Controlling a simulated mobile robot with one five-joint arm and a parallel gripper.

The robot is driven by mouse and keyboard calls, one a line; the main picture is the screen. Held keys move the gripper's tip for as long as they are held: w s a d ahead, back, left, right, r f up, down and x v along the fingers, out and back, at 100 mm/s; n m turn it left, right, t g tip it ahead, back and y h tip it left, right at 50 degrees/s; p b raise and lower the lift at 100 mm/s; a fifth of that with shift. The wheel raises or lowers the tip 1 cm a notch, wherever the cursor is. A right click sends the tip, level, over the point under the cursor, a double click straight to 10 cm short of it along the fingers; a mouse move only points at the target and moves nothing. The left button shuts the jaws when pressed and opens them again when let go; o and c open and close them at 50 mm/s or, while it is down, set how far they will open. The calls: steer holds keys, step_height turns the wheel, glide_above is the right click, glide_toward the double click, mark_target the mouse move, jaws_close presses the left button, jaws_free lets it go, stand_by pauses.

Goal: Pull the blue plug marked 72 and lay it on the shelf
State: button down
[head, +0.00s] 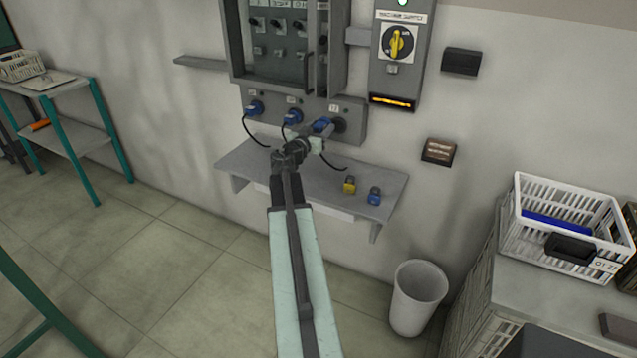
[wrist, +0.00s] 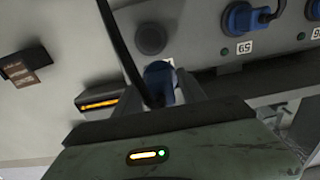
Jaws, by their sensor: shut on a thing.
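A blue plug (head: 322,125) is in my gripper (head: 318,140) in front of the grey socket panel, and it also shows between the jaws in the wrist view (wrist: 160,80). The jaws are shut on it. A dark round socket (head: 339,125) beside it is bare, and the plug looks apart from it. The bare socket also shows in the wrist view (wrist: 150,38). The number label by this socket is partly hidden, so I cannot read 72. The grey shelf (head: 245,158) is below the panel. A black cable hangs below the gripper.
Two more blue plugs (head: 254,107) (head: 292,118) sit in the panel with hanging cables. A yellow plug (head: 349,185) and a blue plug (head: 374,195) lie on the shelf's right part. The shelf's left part looks clear. A white bin (head: 417,298) stands below right.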

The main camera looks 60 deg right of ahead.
mark_target(320, 182)
steer(key=shift+f+b, duration=9.65)
steer(key=shift+f, duration=0.2)
steer(key=shift+c, duration=0.6)
jaws_free()
steer(key=shift+r, duration=0.2)
step_height(320, 182, up, 7)
steer(key=a+p, duration=0.1)
steer(key=p, duration=0.6)
steer(key=shift+r+p, duration=0.15)
steer(key=shift+p, duration=0.2)
